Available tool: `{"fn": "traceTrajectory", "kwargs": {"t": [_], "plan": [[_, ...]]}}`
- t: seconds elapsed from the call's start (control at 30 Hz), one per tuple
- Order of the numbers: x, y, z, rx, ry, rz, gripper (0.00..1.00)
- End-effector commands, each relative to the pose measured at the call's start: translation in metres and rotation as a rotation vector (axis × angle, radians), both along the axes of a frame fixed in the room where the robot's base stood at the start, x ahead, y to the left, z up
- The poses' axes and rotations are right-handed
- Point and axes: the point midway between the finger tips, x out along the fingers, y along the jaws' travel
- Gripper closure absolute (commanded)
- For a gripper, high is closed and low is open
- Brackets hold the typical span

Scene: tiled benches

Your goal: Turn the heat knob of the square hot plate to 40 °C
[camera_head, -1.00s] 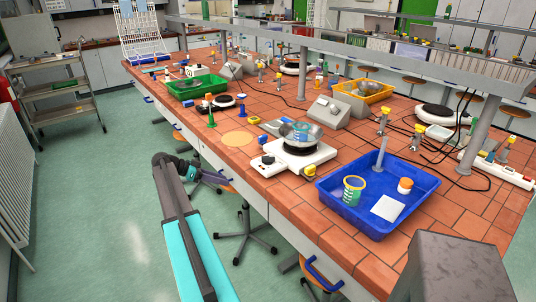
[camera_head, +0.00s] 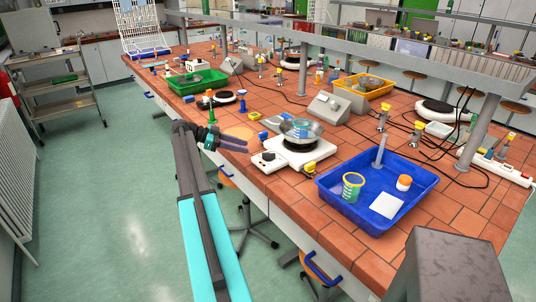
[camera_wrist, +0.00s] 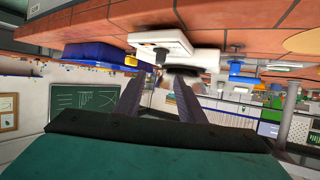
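The square hot plate (camera_head: 284,163) is a white box with a dark round top, near the front edge of the bench. A metal bowl (camera_head: 317,131) with a glass vessel in it stands on top. A small dark knob (camera_head: 268,156) shows at its front left; its setting is too small to read. My gripper (camera_head: 246,144) is open and empty, left of the hot plate and apart from it, at the bench's front edge. In the wrist view, the scene appears upside down, with a white housing (camera_wrist: 160,40) beyond my two spread fingers (camera_wrist: 156,84).
A blue tray (camera_head: 336,205) with a beaker, a jar and a white sheet stands right of the hot plate. A green tray (camera_head: 172,88) lies farther left. Floor (camera_head: 120,220) along the bench front is open.

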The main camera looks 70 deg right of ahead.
Motion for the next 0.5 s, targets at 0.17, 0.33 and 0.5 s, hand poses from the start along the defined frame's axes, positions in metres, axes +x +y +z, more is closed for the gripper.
{"fn": "traceTrajectory", "kwargs": {"t": [0.17,0.33,0.5], "plan": [[-0.018,-0.008,-0.005,0.000,0.000,-0.001,0.64],[-0.038,-0.018,-0.014,0.001,0.000,-0.002,0.64],[-0.058,-0.029,-0.024,0.002,0.001,-0.002,0.64]]}}
